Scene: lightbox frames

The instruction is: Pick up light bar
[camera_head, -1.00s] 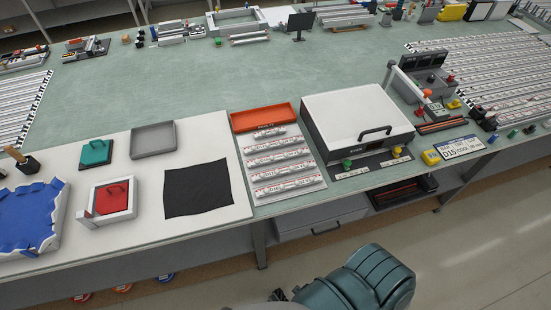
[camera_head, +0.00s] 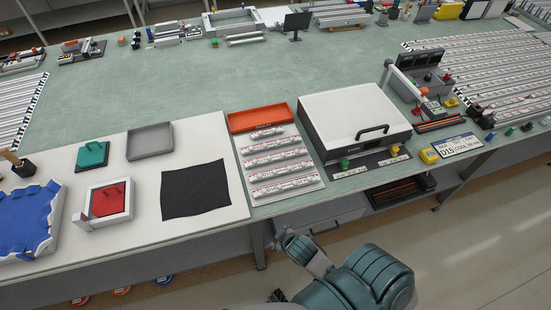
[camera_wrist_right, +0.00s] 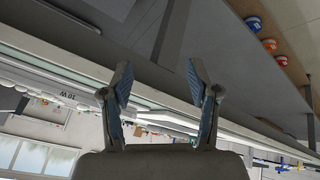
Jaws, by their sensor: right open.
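Several white light bars with red markings (camera_head: 272,160) lie in parallel rows on a pale panel at the table's front edge, between the black mat and the white-topped box. My right gripper (camera_head: 283,233) is just off the table's front edge, below and apart from the bars; its fingers are small and unclear in the head view. In the right wrist view the right gripper (camera_wrist_right: 160,78) has its two blue-padded fingers spread, with nothing between them. A pale strip with lettering (camera_wrist_right: 62,94) shows at left there; I cannot tell if it is a light bar. My left gripper is not in view.
An orange tray (camera_head: 261,116) sits behind the bars. The white-topped box (camera_head: 350,115) with a black handle stands to their right. The black mat (camera_head: 194,190) lies to their left. A shelf (camera_head: 320,220) is under the table. The green tabletop behind is mostly clear.

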